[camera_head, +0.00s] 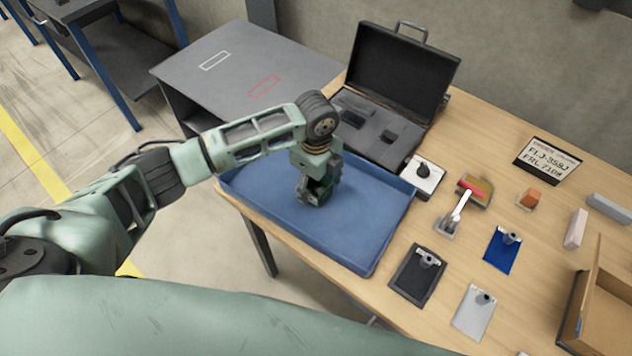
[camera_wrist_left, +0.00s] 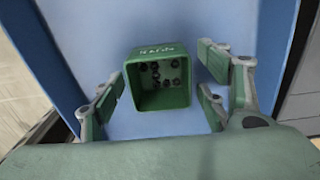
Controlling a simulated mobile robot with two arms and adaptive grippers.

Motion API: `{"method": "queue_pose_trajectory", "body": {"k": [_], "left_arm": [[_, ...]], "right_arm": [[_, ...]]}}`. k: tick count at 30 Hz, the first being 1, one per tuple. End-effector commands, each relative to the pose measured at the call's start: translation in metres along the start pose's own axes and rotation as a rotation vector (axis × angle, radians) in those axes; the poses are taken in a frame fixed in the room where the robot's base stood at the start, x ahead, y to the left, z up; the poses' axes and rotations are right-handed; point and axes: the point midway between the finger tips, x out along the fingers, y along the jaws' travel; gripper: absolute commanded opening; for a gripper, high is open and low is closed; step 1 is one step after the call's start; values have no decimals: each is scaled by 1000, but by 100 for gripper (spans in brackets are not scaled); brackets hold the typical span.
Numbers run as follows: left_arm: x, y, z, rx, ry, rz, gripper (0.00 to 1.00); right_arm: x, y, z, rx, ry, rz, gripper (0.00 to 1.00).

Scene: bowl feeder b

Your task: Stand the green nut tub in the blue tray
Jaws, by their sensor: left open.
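The green nut tub (camera_wrist_left: 161,99) stands upright on the floor of the blue tray (camera_head: 352,236), its open top facing the left wrist camera. Several dark nuts lie inside it, and pale lettering shows on its far rim. My left gripper (camera_head: 315,194) points down into the tray and is open. In the left wrist view its fingers are on both sides of the tub, with gaps showing between pads and walls. In the head view the gripper mostly hides the tub. My right gripper is not in view.
An open black case (camera_head: 400,75) stands behind the tray. The tray's left and front floor is bare. A grey table (camera_head: 230,75) is behind left.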

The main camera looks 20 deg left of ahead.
Motion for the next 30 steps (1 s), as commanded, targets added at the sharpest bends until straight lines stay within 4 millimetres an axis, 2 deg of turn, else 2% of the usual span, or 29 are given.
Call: {"method": "queue_pose_trajectory", "body": {"k": [5, 8, 21, 25, 30], "left_arm": [[-5, -1, 0, 0, 0, -2, 68], [-16, -1, 0, 1, 1, -3, 68], [-104, -1, 0, 0, -1, -3, 68], [-117, -1, 0, 0, 1, -2, 68], [-124, 0, 0, 0, 0, 0, 68]], "right_arm": [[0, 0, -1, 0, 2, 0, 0], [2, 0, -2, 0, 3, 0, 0], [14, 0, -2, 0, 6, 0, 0], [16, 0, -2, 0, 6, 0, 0], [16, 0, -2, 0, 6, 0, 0]]}}
